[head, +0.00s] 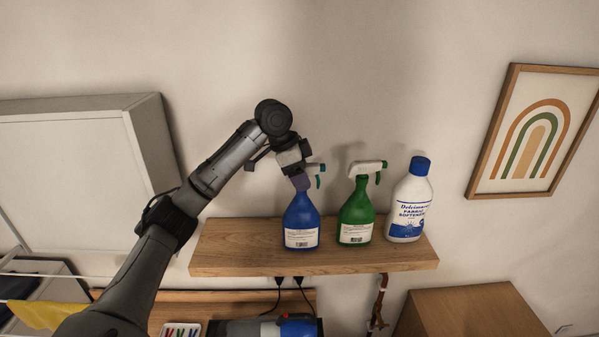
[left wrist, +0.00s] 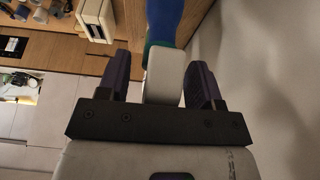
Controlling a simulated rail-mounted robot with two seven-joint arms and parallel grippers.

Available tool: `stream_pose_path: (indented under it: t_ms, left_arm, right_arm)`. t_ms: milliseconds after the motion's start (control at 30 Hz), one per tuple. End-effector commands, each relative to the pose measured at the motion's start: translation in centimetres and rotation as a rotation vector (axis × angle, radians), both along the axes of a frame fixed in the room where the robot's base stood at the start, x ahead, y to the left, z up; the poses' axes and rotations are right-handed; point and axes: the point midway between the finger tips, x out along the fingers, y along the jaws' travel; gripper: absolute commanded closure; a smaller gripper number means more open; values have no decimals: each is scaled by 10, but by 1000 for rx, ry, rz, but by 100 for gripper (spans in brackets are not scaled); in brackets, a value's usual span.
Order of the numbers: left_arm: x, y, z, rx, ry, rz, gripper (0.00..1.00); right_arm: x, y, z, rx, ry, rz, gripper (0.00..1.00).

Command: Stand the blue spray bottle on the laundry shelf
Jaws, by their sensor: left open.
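The blue spray bottle (head: 301,217) stands upright on the wooden shelf (head: 312,262), left of the green spray bottle. Its blue body (left wrist: 164,18) and white spray head (left wrist: 163,72) also show in the left wrist view. My left gripper (head: 301,180) is at the bottle's head, which it partly hides in the head view. In the left wrist view the left gripper's fingers (left wrist: 162,78) are open, one on each side of the white head, with gaps showing. My right gripper is not in view.
The green spray bottle (head: 356,215) and a white fabric softener bottle (head: 410,205) stand to the right on the shelf. The shelf's left part is bare. A white cabinet (head: 70,170) hangs at the left. A framed picture (head: 535,130) hangs at the right.

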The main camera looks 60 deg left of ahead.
Motion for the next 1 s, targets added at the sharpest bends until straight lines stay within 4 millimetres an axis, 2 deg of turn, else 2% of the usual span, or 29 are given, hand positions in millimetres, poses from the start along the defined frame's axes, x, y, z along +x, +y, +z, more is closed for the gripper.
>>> stream_pose_path:
  t_ms: [167, 467, 500, 700, 1000]
  left_arm:
    - [-3, 2, 13, 0, -4, 1, 40]
    - [-21, 12, 62, -1, -5, 1, 40]
    - [-24, 14, 72, 2, -4, 4, 40]
    - [-34, 18, 98, 2, -2, 2, 40]
    - [-40, 22, 113, 0, 0, 1, 40]
  right_arm:
    - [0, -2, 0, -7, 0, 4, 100]
    - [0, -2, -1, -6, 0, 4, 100]
    - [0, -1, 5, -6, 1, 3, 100]
    - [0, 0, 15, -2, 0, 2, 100]
    - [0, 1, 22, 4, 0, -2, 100]
